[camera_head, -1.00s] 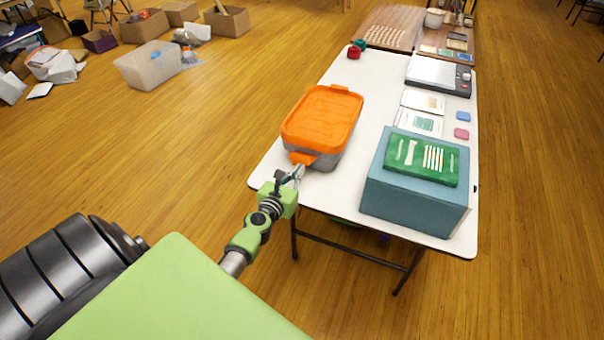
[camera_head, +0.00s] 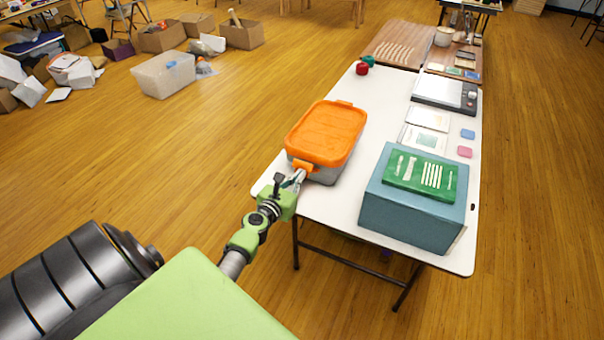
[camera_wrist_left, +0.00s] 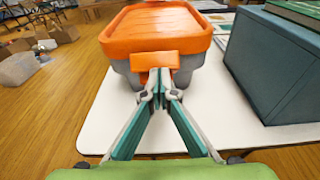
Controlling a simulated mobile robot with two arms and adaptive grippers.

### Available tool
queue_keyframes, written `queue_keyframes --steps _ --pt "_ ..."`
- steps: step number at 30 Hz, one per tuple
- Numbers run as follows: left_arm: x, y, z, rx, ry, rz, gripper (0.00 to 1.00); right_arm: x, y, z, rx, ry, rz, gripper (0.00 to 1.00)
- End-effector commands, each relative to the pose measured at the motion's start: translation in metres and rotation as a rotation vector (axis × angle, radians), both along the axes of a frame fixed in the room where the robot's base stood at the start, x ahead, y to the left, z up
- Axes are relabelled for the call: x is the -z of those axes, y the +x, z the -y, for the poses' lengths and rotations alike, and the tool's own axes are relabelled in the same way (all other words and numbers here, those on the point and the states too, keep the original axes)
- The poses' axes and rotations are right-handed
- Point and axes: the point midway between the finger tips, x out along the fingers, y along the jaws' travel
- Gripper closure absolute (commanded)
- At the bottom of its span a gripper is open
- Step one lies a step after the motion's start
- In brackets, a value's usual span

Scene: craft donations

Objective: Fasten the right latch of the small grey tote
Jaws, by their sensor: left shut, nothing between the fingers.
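The small grey tote (camera_head: 324,175) with an orange lid (camera_head: 329,131) sits on the white table; its grey wall also shows in the wrist view (camera_wrist_left: 196,80). An orange latch (camera_head: 302,164) is on the tote's near end and shows in the wrist view (camera_wrist_left: 153,60). It appears tilted down toward the wall; I cannot tell whether it is fastened. My left gripper (camera_head: 298,177) is shut and empty, its fingertips (camera_wrist_left: 160,93) right at the latch's lower part, seemingly touching it. The tote's far latch is mostly hidden. My right gripper is out of view.
A blue-grey box (camera_head: 408,212) with a green board (camera_head: 420,174) on top stands to the right of the tote. Papers (camera_head: 424,138) and a scale (camera_head: 444,93) lie farther back on the white table (camera_head: 335,207). Red and green items (camera_head: 364,66) sit at the far left corner.

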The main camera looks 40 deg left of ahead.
Motion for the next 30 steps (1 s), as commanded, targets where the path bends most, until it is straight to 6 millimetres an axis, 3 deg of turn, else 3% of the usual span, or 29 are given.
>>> queue_keyframes --steps 9,30 --pt "-0.002 0.0 -0.003 0.0 0.0 0.0 1.0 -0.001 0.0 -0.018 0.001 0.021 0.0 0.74" --pt "-0.002 0.001 -0.004 0.0 0.0 0.0 1.0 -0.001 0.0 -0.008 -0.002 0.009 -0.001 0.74"
